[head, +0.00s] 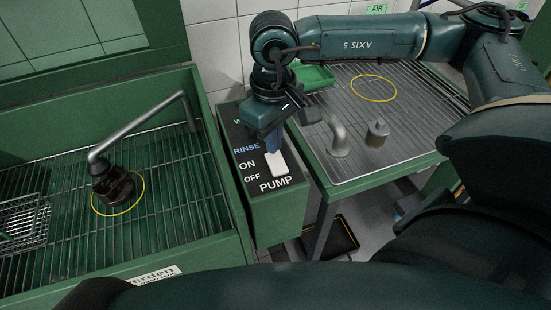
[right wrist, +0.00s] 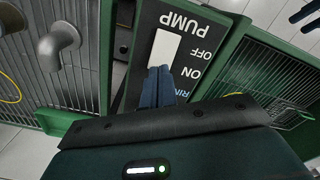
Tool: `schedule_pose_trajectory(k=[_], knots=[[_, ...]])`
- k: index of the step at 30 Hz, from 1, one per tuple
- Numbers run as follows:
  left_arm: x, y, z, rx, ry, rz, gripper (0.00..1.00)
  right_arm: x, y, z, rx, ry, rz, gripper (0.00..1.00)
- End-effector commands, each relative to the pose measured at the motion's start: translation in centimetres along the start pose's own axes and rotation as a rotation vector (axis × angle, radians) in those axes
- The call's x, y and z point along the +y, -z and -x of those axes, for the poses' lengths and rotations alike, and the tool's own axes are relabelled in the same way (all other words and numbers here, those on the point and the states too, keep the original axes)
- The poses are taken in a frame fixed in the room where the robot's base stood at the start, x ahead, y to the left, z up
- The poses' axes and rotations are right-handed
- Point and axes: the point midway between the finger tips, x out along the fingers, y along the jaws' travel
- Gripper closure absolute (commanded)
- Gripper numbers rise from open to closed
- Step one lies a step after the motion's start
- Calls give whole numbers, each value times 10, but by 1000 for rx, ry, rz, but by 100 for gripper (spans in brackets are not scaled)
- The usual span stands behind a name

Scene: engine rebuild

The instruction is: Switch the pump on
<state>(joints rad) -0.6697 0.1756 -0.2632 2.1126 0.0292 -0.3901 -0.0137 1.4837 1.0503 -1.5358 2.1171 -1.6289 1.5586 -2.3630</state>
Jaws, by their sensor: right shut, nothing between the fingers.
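The pump switch (head: 277,163) is a white rocker on a black panel, beside the words ON and OFF and above PUMP. My right gripper (head: 273,141) points down at it with blue fingers closed together and nothing between them. In the right wrist view the fingertips (right wrist: 160,72) are at the ON end of the white switch (right wrist: 164,50) and cover part of it. They look touching or very close; I cannot tell which, nor which way the rocker is tipped. My left gripper is not seen in the head view.
Left of the panel (head: 242,158) is a green wash basin (head: 230,215) with a wire rack, a spout (head: 140,128) and a dark part (head: 114,187). On the right, a rack table (head: 400,150) holds a metal elbow (head: 338,138), a small cylinder (head: 377,132) and a green tray (head: 316,77).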

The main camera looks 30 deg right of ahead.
Motion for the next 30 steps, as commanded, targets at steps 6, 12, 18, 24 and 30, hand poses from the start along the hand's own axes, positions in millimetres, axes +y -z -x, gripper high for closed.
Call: schedule_pose_trajectory(k=[6, 12, 18, 24, 30], knots=[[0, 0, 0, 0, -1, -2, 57, 0, 0, 0, 0, 0, 0, 100], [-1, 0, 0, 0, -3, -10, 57, 0, 0, 0, 0, 0, 0, 100], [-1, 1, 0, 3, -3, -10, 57, 0, 0, -1, 0, 0, 0, 100], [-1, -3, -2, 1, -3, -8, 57, 0, 0, -5, 0, 0, 0, 100], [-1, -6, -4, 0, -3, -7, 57, 0, 0, -8, 0, 0, 0, 100]])
